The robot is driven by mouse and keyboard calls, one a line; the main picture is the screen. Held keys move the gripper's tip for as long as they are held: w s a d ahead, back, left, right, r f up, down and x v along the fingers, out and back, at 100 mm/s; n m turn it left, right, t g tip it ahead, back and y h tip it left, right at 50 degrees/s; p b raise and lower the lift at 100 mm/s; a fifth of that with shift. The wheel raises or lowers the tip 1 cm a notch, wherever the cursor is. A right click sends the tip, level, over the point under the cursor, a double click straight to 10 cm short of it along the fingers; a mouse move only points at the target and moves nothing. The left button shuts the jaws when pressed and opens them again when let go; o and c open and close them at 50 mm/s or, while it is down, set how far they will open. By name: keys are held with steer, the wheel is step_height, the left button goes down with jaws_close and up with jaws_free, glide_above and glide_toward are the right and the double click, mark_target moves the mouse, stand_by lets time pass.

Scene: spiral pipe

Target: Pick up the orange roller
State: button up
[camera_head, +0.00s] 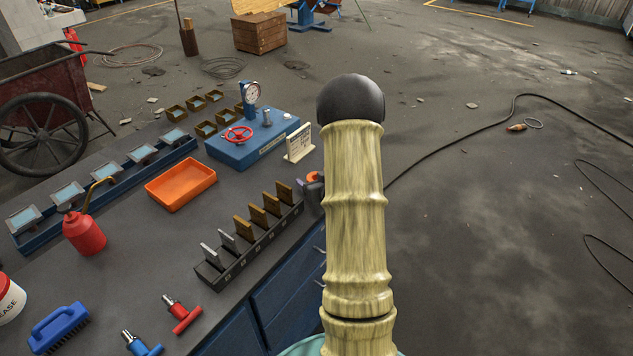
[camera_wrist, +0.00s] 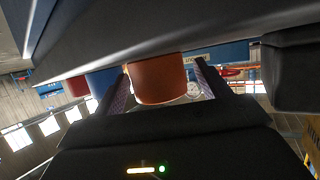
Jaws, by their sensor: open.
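In the wrist view the orange roller (camera_wrist: 158,80) sits between the two fingers of my gripper (camera_wrist: 163,72). The fingers stand apart on either side of it, and I cannot tell whether either touches it. In the head view a small orange piece (camera_head: 313,176), likely the same roller, shows at the far right end of the black rack, beside my arm. My arm hides most of the gripper there. A blue roller (camera_wrist: 104,82) and a red roller (camera_wrist: 77,86) are left of the orange one in the wrist view.
The black rack (camera_head: 250,250) with several upright plates runs along the bench's right side. A blue gauge box (camera_head: 255,143), a small white sign (camera_head: 299,145) and an orange tray (camera_head: 180,185) stand nearby. A dark surface crosses the top of the wrist view close to the fingers.

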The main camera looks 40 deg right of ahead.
steer(key=shift+c, duration=0.2)
steer(key=c, duration=1.2)
steer(key=shift+o, duration=0.2)
step_height(320, 180, up, 10)
stand_by(0.5)
